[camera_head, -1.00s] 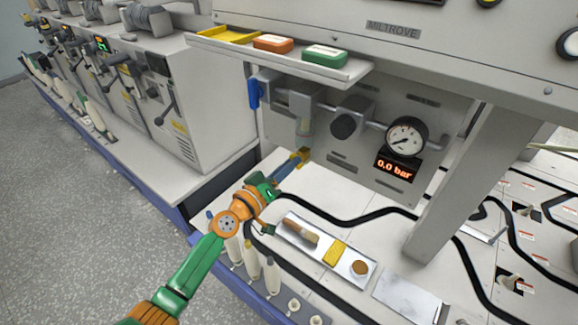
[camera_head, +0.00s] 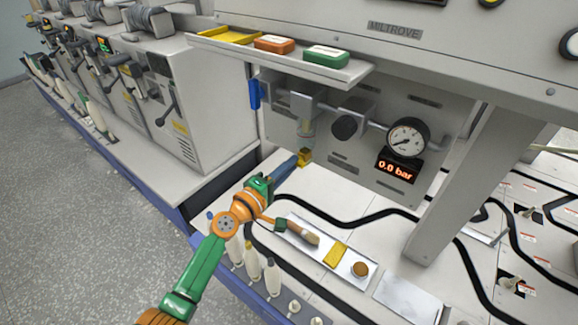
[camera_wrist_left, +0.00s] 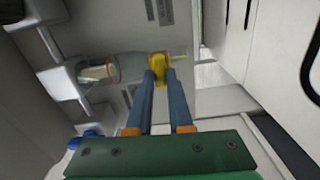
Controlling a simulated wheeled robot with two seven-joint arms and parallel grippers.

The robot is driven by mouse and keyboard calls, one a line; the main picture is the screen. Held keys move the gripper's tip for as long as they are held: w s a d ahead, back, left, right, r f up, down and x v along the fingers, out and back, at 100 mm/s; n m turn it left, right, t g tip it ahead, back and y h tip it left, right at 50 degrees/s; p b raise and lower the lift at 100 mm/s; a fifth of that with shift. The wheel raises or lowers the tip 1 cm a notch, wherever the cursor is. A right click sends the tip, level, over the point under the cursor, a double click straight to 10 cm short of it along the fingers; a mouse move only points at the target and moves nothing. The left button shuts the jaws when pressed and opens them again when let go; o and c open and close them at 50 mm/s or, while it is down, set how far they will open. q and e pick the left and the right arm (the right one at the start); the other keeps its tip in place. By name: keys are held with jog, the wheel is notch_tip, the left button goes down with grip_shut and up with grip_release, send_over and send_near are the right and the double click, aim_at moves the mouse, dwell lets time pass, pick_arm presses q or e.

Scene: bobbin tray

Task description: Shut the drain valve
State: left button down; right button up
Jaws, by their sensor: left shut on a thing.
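The drain valve has a small yellow tap (camera_head: 304,158) under a clear filter bowl (camera_head: 305,128) on the grey panel. My left gripper (camera_head: 299,161) reaches in from the lower left, with its blue fingers shut on the yellow tap. In the left wrist view, the yellow tap (camera_wrist_left: 158,62) sits between the fingertips (camera_wrist_left: 160,73), which cover part of it. The clear bowl (camera_wrist_left: 100,70) lies just left of it there, with a yellowish content. My right gripper is not in view.
A round gauge (camera_head: 408,137) and a display (camera_head: 397,169) reading 0.0 bar are on the panel. A blue lever (camera_head: 254,94) is at its left. A shelf (camera_head: 340,76) overhangs above. A metal tray (camera_head: 313,252) with a brush (camera_head: 302,233) lies below right.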

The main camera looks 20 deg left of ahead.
pick_arm(q)
jog(key=shift+n, duration=0.6)
jog(key=shift+f, duration=0.1)
jog(key=c, duration=0.8)
grip_release()
jog(key=v, duration=0.7)
